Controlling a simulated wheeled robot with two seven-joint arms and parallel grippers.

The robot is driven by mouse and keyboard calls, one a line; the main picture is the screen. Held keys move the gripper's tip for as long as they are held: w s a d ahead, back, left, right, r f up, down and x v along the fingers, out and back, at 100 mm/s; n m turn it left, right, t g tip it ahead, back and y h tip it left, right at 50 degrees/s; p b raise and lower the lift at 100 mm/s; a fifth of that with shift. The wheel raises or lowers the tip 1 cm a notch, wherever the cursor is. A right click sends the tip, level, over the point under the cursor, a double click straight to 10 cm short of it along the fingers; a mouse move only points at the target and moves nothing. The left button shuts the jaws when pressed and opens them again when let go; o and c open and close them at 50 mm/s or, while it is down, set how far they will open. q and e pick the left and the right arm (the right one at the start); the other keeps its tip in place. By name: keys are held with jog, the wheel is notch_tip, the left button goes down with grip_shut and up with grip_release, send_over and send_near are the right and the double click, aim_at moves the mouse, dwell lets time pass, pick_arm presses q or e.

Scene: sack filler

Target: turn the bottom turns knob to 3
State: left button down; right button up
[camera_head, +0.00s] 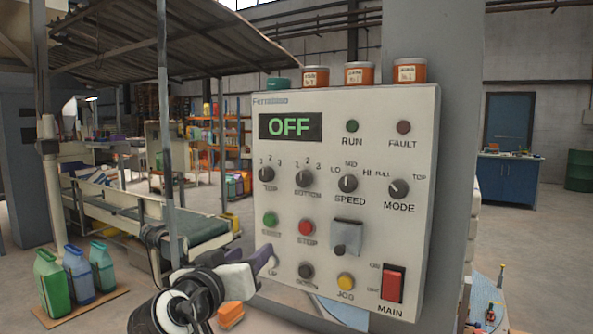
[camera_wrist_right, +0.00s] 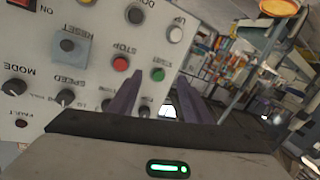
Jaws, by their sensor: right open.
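The bottom turns knob (camera_head: 304,178) is a dark round knob, labelled BOTTOM with numbers 1, 2, 3 above it, in the upper-left part of the control panel (camera_head: 375,115). I cannot tell surely which number its pointer faces. In the right wrist view, which is upside down, it is partly hidden behind a finger. My right gripper (camera_head: 268,260) is open and empty, below and left of this knob, near the green START button (camera_head: 270,219). Its purple fingers (camera_wrist_right: 165,88) show in the wrist view with the green button between them. My left gripper is out of view.
The similar TOP knob (camera_head: 266,174) sits close left of the bottom knob. The red STOP button (camera_head: 306,227) is just below, and a grey RESET cover (camera_head: 346,238) sticks out to the right. The display (camera_head: 290,126) reads OFF. Jars stand on the panel's top.

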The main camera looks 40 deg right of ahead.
aim_at(301, 179)
jog(key=s+r+m+g+h, duration=0.2)
jog(key=r+m, duration=0.1)
jog(key=r, duration=0.4)
jog(key=s+r+m+g+h, duration=0.1)
jog(key=s+r+m+g, duration=0.15)
jog(key=r, duration=0.35)
jog(key=shift+t, duration=0.45)
jog(key=p+x, duration=0.1)
jog(key=x, duration=0.2)
jog(key=p+x, duration=0.1)
jog(key=x, duration=0.2)
jog(key=p+x, duration=0.1)
jog(key=x, duration=0.2)
jog(key=shift+s+d+r, duration=0.25)
jog(key=shift+d, duration=0.2)
jog(key=shift+w+d, duration=0.2)
jog(key=shift+d, duration=0.35)
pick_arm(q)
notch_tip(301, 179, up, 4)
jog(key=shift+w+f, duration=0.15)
pick_arm(e)
jog(key=shift+f, duration=0.1)
jog(key=c, duration=1)
